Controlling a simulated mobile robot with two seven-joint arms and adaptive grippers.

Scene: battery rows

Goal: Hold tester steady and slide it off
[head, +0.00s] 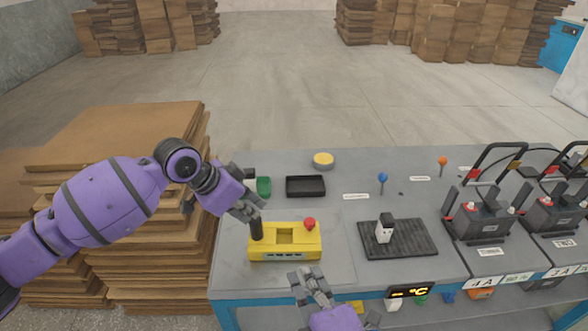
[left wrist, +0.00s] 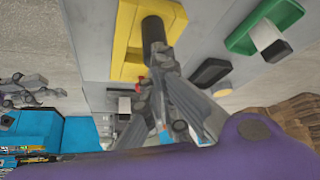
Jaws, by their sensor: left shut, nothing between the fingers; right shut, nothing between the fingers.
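A yellow box (head: 285,246) with a red button (head: 309,223) and an upright black post (head: 256,231) sits near the table's front left. My left gripper (head: 250,208) is shut and empty, just above and beside the post. In the left wrist view its fingers (left wrist: 156,62) come together close to the post (left wrist: 152,30); I cannot tell whether they touch it. My right gripper (head: 305,278) is shut and empty, in front of the yellow box. A small white and black device (head: 384,231) stands upright on a black ribbed mat (head: 412,242). No label names the tester.
Black batteries with clamps (head: 482,224) stand at right. Stacked cardboard (head: 120,150) stands left.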

